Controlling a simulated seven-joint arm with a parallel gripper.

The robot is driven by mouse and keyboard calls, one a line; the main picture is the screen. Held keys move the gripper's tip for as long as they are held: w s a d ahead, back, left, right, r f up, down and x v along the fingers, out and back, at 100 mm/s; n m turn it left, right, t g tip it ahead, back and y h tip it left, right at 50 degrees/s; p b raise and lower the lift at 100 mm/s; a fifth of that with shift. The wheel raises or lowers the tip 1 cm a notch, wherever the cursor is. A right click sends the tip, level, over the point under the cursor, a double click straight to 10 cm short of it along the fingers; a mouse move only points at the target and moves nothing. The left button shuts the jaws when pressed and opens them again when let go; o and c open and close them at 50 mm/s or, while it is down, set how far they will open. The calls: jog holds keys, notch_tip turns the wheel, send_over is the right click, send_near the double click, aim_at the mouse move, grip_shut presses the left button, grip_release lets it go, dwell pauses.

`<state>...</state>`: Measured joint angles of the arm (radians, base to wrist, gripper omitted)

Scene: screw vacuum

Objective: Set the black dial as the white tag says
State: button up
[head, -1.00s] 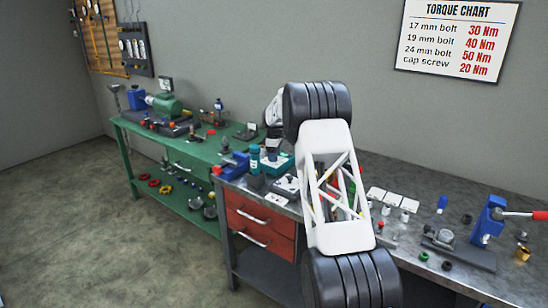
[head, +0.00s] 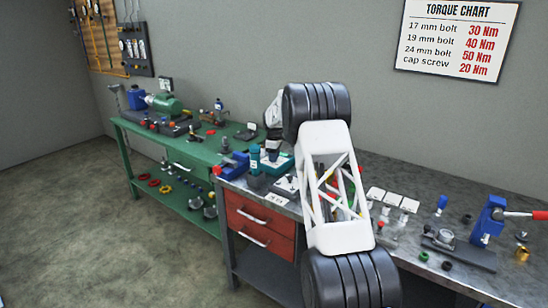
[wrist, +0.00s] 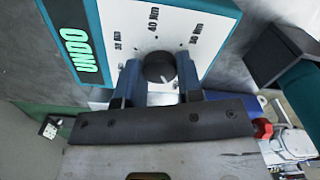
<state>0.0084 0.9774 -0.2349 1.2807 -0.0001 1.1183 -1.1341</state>
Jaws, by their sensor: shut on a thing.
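The black dial (wrist: 160,67) sits on the white face (wrist: 188,18) of a teal-edged device in the wrist view. Marks reading 40 Nm and 50 Nm are legible on the face, with a smaller one on the left. My gripper (wrist: 159,80) is shut on the dial, one finger on each side. I cannot tell which mark the dial points to. A green UNDO display (wrist: 80,50) is left of it. In the head view the teal device (head: 283,163) is partly hidden by my arm. A small white tag (head: 277,199) lies near the bench's front edge, its writing too small to read.
A torque chart (head: 457,38) hangs on the wall. A blue vise (head: 234,166) stands left of the device. White cards (head: 392,201) and a blue press with a red handle (head: 490,220) are on the right. The green bench (head: 185,145) is behind at left.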

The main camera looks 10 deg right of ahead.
jog(key=m, duration=0.9)
jog(key=shift+m, duration=0.3)
jog(key=m, duration=0.9)
jog(key=shift+r+m, duration=0.1)
jog(key=shift+m, duration=0.3)
jog(key=o, duration=0.9)
